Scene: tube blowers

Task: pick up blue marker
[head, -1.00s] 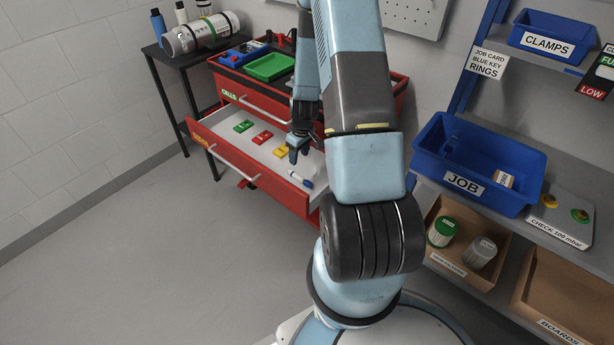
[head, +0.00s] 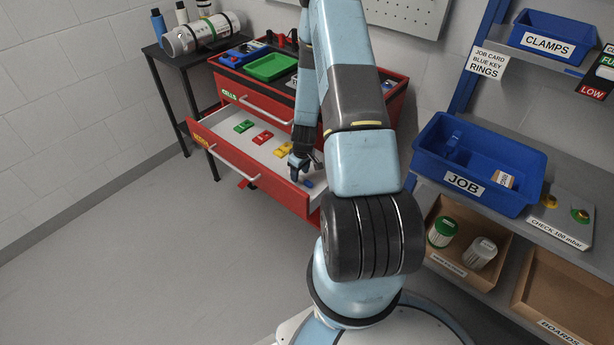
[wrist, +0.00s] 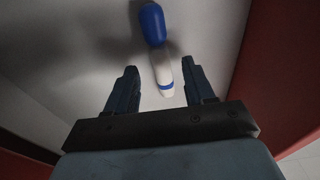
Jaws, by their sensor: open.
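The blue marker (wrist: 160,58) has a blue cap, a white body and a blue band. It lies on the pale floor of the open red drawer. In the wrist view its white end reaches between the fingertips of my gripper (wrist: 160,84), nearer the right finger. The gripper is open and holds nothing. In the head view my gripper (head: 302,168) points down into the drawer's right end, and only the marker's blue part (head: 308,183) shows beside it. Contact between fingers and marker cannot be told.
The drawer (head: 250,180) also holds green (head: 244,126), red (head: 262,138) and yellow (head: 284,149) pieces left of my gripper. The drawer's red walls stand close on both sides in the wrist view. A blue JOB bin (head: 425,165) stands on the shelf at right.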

